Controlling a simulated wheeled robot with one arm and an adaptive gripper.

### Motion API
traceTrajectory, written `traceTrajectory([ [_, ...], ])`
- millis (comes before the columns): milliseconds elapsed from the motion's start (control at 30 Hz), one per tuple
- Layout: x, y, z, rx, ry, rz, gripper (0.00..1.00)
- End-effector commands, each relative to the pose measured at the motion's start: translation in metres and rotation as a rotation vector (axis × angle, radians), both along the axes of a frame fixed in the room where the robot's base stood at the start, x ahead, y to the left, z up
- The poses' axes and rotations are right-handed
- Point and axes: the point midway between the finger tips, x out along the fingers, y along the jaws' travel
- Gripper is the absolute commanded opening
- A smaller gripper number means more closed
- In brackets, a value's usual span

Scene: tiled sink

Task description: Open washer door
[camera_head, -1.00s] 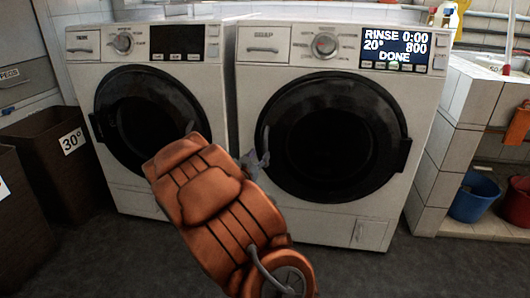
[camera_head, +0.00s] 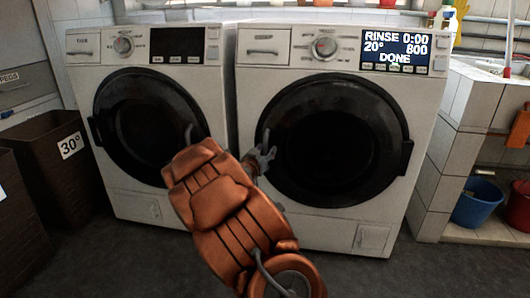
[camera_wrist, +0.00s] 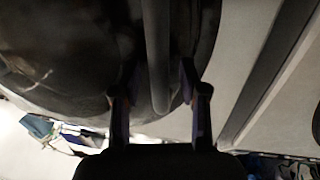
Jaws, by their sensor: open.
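The right washer (camera_head: 218,188) is white, with a lit display reading RINSE 0:00, 20°, 800, DONE. Its round dark door (camera_head: 335,140) appears shut. A grey curved handle (camera_head: 266,136) stands at the left edge of that door. My gripper (camera_head: 263,154) is open at the handle's lower part. In the wrist view the handle is a vertical grey bar (camera_wrist: 156,50) between the two open fingers of my gripper (camera_wrist: 158,78). I cannot tell whether either finger touches it. My orange arm hides part of the lower front between the washers.
A left washer (camera_head: 125,190) stands close beside, its dark door (camera_head: 150,125) shut and its display dark. Brown bins (camera_head: 65,190), one labelled 30°, stand at the left. A tiled wall (camera_head: 450,165) and a blue bucket (camera_head: 474,205) are at the right. The floor in front is clear.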

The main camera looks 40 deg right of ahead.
Motion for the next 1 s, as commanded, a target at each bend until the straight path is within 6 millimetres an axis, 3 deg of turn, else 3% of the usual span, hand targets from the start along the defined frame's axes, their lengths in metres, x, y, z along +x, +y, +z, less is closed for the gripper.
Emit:
traceTrajectory([
  [33, 0.0000, 0.0001, 0.0000, 0.000, 0.000, 0.000, 0.43],
  [467, 0.0001, 0.0004, -0.0001, 0.000, 0.000, 0.000, 0.00],
  [1000, 0.0001, 0.0004, 0.0000, 0.001, 0.000, -0.001, 0.00],
])
